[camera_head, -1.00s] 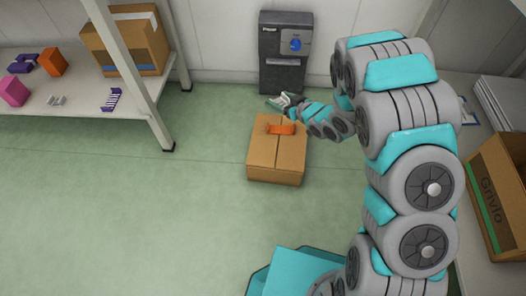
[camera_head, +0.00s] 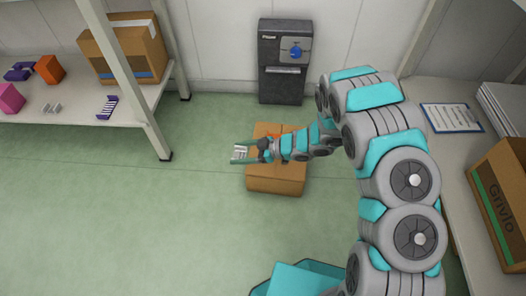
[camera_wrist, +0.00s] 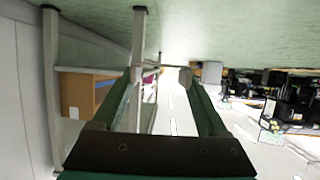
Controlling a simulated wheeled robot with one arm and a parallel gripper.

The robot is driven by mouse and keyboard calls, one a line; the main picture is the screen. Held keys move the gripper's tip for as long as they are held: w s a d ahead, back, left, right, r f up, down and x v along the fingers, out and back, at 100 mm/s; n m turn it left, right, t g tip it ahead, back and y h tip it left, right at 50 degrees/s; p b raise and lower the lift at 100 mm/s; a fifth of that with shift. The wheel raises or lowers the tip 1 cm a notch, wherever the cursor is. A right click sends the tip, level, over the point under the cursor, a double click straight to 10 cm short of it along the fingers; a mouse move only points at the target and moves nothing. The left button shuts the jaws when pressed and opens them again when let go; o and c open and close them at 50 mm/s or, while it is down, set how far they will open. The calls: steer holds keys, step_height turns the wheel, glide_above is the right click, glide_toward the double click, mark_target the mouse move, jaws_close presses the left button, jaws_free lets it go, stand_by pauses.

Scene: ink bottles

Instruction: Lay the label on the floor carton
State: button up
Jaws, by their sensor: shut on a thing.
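The floor carton (camera_head: 275,185) is a closed brown box on the green floor, with my forearm and wrist passing over its top. My gripper (camera_head: 241,152) points left, with its fingertips just past the carton's left edge in the head view. It is shut on the label (camera_head: 239,152), a small white piece with dark marks. The head view does not settle how high the label is held. In the wrist view my gripper (camera_wrist: 161,73) has its fingers stretching ahead; I cannot clearly pick out the label there against the bright background.
An orange item (camera_head: 273,135) lies on the carton, mostly hidden by my arm. A dark grey dispenser (camera_head: 283,85) stands against the wall behind. A shelf (camera_head: 75,115) with small boxes is at left. Open floor lies left of and before the carton.

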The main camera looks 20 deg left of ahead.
steer(key=w+d, duration=0.4)
steer(key=w+d+f, duration=0.1)
steer(key=w+d, duration=0.1)
steer(key=shift+w, duration=0.2)
steer(key=shift+f+b, duration=0.4)
steer(key=shift+f, duration=1.3)
steer(key=shift+f, duration=0.4)
steer(key=shift+f, duration=0.2)
steer(key=o, duration=1.2)
